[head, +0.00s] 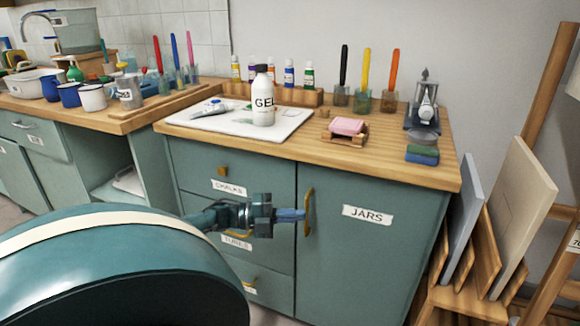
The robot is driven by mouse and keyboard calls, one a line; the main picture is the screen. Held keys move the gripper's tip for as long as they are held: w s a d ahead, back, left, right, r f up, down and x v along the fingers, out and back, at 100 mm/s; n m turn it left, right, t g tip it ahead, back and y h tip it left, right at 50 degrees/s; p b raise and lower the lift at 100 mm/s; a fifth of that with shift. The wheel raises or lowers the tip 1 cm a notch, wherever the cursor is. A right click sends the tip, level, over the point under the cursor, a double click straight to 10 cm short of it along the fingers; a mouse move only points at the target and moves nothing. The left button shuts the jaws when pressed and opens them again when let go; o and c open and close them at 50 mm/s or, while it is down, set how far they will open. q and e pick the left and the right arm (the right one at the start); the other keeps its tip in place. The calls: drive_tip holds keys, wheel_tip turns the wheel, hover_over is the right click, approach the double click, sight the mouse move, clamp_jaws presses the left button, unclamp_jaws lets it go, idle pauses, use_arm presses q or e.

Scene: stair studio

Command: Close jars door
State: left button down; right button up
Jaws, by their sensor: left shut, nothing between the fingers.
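The teal door labelled JARS (362,250) is the right front of the wooden-topped cabinet. It looks flush or nearly flush with the cabinet front; I cannot tell whether a small gap is left. Its brass handle (309,212) stands upright near the door's left edge. My left gripper (300,214) is shut and empty, pointing right, with its tips close to the handle's left side. I cannot tell whether it touches the handle or door. My right gripper is not in view.
Drawers with brass handles, one labelled CHALKS (229,187), are left of the door. On the worktop (330,168) are a GEL bottle (263,98), brushes in jars and a pink sponge (346,126). Boards in a wooden rack (486,255) stand close at the right.

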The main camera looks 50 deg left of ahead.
use_arm(q)
drive_tip(key=s+a+b, duration=0.3)
drive_tip(key=s+a, duration=0.1)
drive_tip(key=a, duration=0.5)
drive_tip(key=shift+f, duration=0.15)
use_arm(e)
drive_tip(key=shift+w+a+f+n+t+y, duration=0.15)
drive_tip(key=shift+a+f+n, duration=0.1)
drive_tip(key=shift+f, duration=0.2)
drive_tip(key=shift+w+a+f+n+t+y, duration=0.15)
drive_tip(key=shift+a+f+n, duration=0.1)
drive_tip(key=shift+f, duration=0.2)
